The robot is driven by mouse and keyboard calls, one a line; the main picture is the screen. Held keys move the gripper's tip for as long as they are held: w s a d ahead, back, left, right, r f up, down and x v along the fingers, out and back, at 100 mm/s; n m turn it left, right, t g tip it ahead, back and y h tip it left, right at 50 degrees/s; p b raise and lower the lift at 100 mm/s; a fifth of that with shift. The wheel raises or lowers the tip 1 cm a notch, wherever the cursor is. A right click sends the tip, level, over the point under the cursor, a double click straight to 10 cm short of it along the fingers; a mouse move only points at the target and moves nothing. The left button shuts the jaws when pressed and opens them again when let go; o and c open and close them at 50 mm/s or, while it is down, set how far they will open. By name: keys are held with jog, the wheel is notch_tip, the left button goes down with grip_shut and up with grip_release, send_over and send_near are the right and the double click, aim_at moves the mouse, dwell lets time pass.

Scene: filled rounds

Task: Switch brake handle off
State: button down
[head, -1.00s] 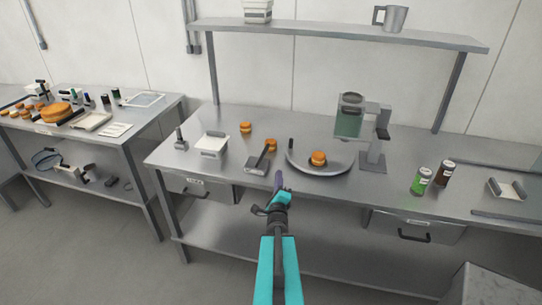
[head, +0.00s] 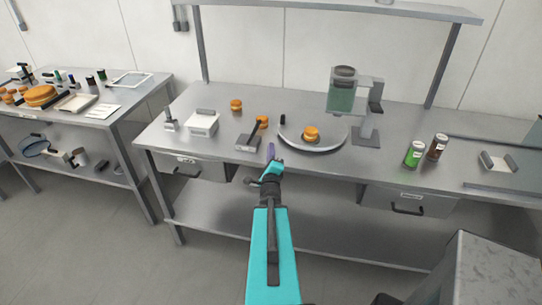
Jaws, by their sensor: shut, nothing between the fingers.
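A grey block with a dark tilted lever (head: 253,131) lies on the metal table, left of a round grey plate (head: 296,143). A small dark upright handle (head: 282,119) stands at the plate's left rear edge. I cannot tell for sure which of these is the brake handle, nor its on or off setting. My gripper (head: 271,153) is shut and empty, at the table's front edge, just right of and in front of the lever block. It appears apart from both handles. Its fingertips look small and dark.
A filled bun (head: 311,134) sits on the plate; another bun (head: 236,105) stands left. A dispenser (head: 365,105) stands behind right, with a green can (head: 414,154) and a brown can (head: 437,146) farther right. A grey box (head: 490,272) stands at lower right.

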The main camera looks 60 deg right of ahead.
aim_at(254, 132)
jog(key=shift+w+d+b, duration=0.25)
jog(key=shift+d+b, duration=0.15)
jog(key=shift+b, duration=0.4)
jog(key=b+x, duration=0.2)
jog(key=b, duration=0.4)
jog(key=shift+b, duration=0.3)
jog(key=b+x, duration=0.2)
jog(key=b, duration=0.1)
jog(key=shift+w+d, duration=0.15)
jog(key=shift+d, duration=0.1)
jog(key=shift+w+d+r, duration=0.15)
jog(key=shift+d+r, duration=0.05)
jog(key=shift+d, duration=0.05)
jog(key=shift+p+x, duration=0.6)
jog(key=shift+x, duration=0.35)
jog(key=shift+w+a+r+p, duration=0.25)
jog(key=shift+w+p, duration=0.15)
jog(key=shift+w, duration=0.2)
jog(key=shift+w+a+r+p, duration=0.15)
jog(key=shift+w+r+p, duration=0.15)
jog(key=shift+w+p, duration=0.2)
jog(key=shift+w+a+r+p, duration=0.25)
jog(key=shift+w+p, duration=0.1)
jog(key=shift+w, duration=0.3)
